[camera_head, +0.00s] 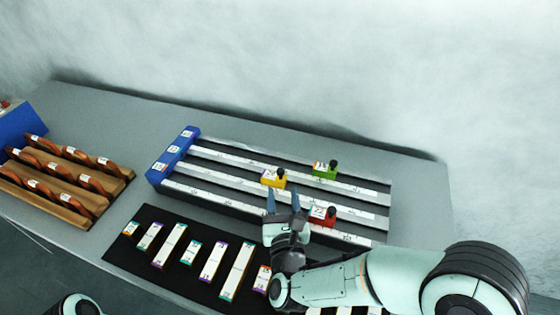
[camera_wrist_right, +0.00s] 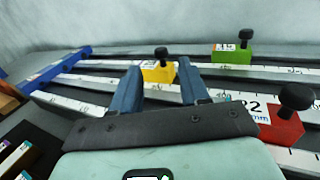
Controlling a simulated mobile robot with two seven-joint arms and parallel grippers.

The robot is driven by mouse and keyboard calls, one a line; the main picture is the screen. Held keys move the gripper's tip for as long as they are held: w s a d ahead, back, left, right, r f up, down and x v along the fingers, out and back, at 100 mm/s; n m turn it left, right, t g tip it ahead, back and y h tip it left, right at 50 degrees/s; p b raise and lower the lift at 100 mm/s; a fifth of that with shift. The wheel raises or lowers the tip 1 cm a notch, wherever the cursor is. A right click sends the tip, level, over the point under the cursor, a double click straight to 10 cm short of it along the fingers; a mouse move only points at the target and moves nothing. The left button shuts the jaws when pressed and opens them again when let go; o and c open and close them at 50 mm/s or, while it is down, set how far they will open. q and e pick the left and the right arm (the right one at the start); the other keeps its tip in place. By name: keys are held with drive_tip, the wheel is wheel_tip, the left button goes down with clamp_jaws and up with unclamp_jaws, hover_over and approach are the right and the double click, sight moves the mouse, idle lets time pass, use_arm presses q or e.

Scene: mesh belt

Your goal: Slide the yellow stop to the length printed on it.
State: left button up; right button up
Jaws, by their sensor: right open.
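The yellow stop (camera_head: 274,178), a block with a black knob and a white label, sits on the middle of three scaled rails (camera_head: 222,167). Its label is too small to read. My right gripper (camera_head: 283,194) is open just in front of it. In the right wrist view the yellow stop (camera_wrist_right: 158,71) shows between and beyond the two fingers (camera_wrist_right: 160,85); contact cannot be told. A green stop (camera_head: 325,169) sits on the far rail and a red stop (camera_head: 322,215) on the near rail. The red stop's label reads 22 mm in the wrist view, perhaps partly hidden.
A blue end block (camera_head: 172,155) closes the rails' left end. A black mat (camera_head: 190,279) with several labelled strips lies in front. A wooden rack (camera_head: 86,222) stands at the left. The grey table (camera_head: 110,107) is clear behind the rails.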

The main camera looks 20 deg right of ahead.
sight(281, 170)
drive_tip(key=w, duration=0.3)
drive_tip(key=w+d, duration=0.1)
drive_tip(key=w, duration=0.3)
drive_tip(key=w+d+p, duration=0.1)
drive_tip(key=w, duration=0.2)
drive_tip(key=shift+w+d, duration=0.1)
drive_tip(key=shift+w, duration=0.15)
clamp_jaws()
